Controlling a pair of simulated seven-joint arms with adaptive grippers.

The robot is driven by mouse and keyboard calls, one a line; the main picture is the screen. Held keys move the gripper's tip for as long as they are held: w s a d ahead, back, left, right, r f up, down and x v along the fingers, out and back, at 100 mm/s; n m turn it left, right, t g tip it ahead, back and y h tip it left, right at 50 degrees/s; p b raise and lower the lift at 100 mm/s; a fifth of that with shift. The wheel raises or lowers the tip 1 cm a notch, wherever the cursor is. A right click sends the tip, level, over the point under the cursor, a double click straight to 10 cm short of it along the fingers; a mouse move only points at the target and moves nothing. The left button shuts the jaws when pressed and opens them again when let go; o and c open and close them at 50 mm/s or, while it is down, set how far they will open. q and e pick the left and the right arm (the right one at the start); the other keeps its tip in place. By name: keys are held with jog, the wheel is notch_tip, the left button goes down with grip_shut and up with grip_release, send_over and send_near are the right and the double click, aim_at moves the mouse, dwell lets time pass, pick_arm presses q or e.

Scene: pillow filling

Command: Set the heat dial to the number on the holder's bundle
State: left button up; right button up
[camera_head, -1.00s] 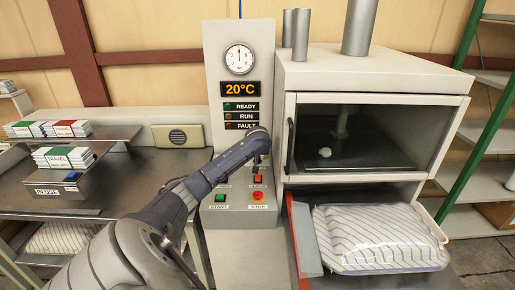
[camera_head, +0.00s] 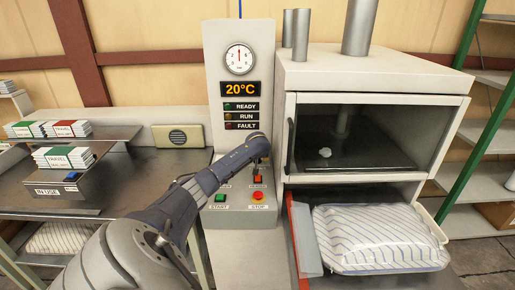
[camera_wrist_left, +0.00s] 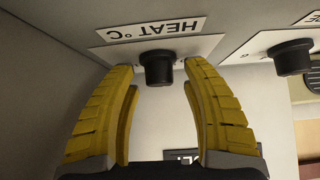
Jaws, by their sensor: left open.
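The heat dial is a black knob (camera_wrist_left: 158,68) under an upside-down "HEAT °C" label (camera_wrist_left: 155,28) in the left wrist view. The yellow fingers of my left gripper (camera_wrist_left: 159,74) are open on either side of it, with the knob between the tips and a gap visible on each side. In the head view my left arm covers the dial and the gripper. The bundle (camera_head: 63,158) marked "TRAVEL" lies on the "IN USE" holder (camera_head: 47,191) at the left; its number is too small to read. My right gripper is not in view.
A second knob (camera_wrist_left: 290,57) sits beside the dial. The control panel has a 20°C display (camera_head: 240,89), a green START button (camera_head: 220,197) and a red STOP button (camera_head: 258,196). A striped pillow (camera_head: 375,238) lies under the glass-fronted chamber (camera_head: 372,135) at the right.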

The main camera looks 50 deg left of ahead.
pick_arm(q)
grip_shut()
dwell(0.5)
jog(key=m+t+h, duration=0.1)
jog(key=m, duration=0.1)
jog(key=shift+s+a+m, duration=0.1)
jog(key=shift+m, duration=0.2)
jog(key=m+t+h, duration=0.1)
jog(key=m+h, duration=0.2)
jog(key=m, duration=0.1)
jog(key=shift+t, duration=0.4)
jog(key=m+h, duration=0.4)
jog(key=m, duration=0.1)
jog(key=shift+m+h, duration=0.6)
jog(key=shift+d+f+m, duration=0.1)
jog(key=shift+d+m, duration=0.1)
jog(key=shift+m, duration=0.2)
